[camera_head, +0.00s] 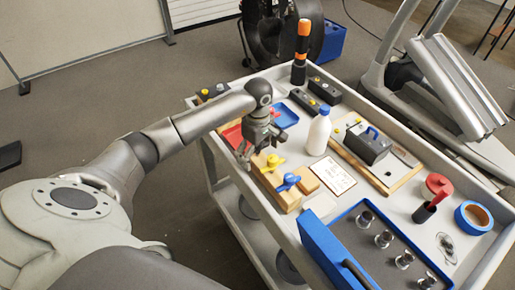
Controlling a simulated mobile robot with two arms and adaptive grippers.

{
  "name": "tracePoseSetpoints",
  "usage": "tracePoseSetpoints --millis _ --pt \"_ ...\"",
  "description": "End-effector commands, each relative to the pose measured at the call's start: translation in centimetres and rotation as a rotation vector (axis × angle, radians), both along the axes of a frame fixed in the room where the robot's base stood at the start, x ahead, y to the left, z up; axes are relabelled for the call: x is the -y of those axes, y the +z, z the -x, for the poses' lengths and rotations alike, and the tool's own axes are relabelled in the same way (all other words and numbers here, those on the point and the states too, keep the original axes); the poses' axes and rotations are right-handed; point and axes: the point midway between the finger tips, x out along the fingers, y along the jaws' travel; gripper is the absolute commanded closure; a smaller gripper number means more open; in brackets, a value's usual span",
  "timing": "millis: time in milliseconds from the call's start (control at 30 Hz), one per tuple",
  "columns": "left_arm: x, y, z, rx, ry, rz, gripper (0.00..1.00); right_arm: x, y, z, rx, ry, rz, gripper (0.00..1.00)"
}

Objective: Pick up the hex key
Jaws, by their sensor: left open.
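A wooden block (283,199) stands near the left edge of the cart. A yellow-handled tool (272,163) and a blue-handled tool (287,182) sit in it, the blue one nearer to me. They look like T-handled hex keys, but the picture is too small to be sure. No plain bare hex key can be made out. My left gripper (259,150) is open, pointing down just behind and to the left of the yellow handle. It holds nothing that I can see. My right gripper is not in view.
The grey cart (398,206) is crowded. A blue toolbox (329,250) is in front, blue tape (474,217) at right.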

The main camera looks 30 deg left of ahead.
Motion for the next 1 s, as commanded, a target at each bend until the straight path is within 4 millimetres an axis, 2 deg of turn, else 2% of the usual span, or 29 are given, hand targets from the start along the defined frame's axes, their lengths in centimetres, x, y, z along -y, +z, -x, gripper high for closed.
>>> tracePoseSetpoints --millis 167,600,867,1000 --pt "0.0 0.0 0.0 0.001 0.0 0.0 0.03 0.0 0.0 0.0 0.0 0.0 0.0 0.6" --pt "0.0 -0.1 0.0 0.0 0.0 0.0 0.58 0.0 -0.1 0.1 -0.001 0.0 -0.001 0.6" --pt "-0.1 0.0 0.0 -0.001 0.001 -0.001 0.59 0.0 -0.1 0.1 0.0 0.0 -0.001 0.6" --pt "-0.1 1.5 -0.1 0.003 0.0 -0.001 0.59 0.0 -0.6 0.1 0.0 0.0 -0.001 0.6"
